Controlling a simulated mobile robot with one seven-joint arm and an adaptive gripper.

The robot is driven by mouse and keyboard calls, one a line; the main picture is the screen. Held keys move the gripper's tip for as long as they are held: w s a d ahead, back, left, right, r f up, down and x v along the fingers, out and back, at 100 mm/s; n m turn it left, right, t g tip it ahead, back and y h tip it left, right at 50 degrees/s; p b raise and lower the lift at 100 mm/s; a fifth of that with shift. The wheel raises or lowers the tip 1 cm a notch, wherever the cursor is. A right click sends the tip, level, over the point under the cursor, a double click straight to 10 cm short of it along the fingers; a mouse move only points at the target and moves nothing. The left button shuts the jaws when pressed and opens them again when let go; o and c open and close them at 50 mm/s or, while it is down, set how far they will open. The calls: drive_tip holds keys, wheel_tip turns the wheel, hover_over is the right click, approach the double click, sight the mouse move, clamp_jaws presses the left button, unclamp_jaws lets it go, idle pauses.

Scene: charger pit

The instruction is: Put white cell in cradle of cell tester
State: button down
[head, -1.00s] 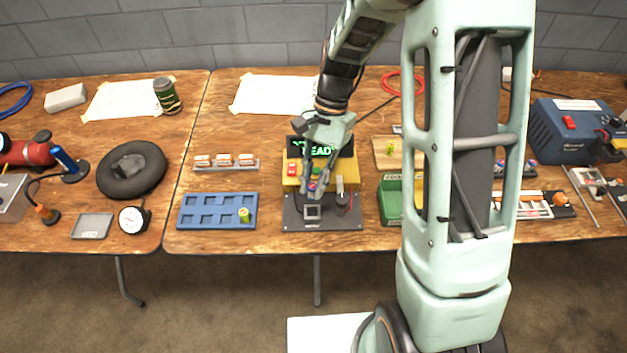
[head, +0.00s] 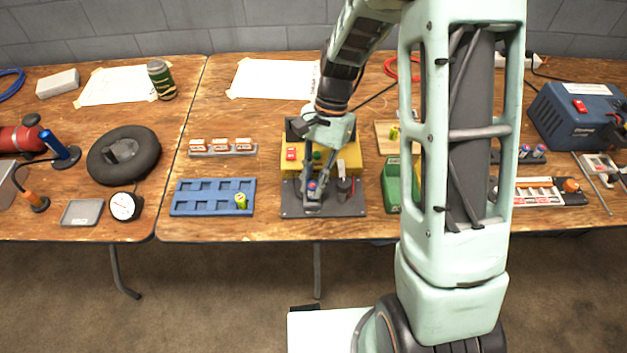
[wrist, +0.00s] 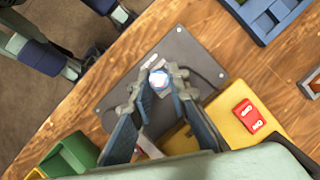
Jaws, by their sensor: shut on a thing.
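The cell tester (head: 348,160) is a yellow housing with a dark front plate (head: 350,208), red and green buttons and a dark display. It also shows in the wrist view (wrist: 226,113). My gripper (head: 312,190) is low over the plate, at the cradle's place, and hides the cradle in the head view. In the wrist view my gripper (wrist: 160,84) is shut on a small upright cell (wrist: 159,78) with a pale, bluish-white top. I cannot tell whether the cell's lower end is inside the cradle.
A blue tray (head: 181,210) with one yellow-green cell (head: 241,200) lies left of the tester. A rack of several white-and-orange pieces (head: 220,147) is behind it. A green bin (head: 392,188) stands close on the right. A dark post (head: 344,189) rises from the plate beside my gripper.

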drive_tip(key=shift+f+b, duration=0.5)
drive_tip(key=shift+f, duration=0.5)
idle(0.8)
drive_tip(key=c, duration=1.8)
unclamp_jaws()
drive_tip(key=shift+o, duration=0.2)
drive_tip(key=shift+r+p, duration=2.95)
drive_tip(key=shift+r, duration=0.65)
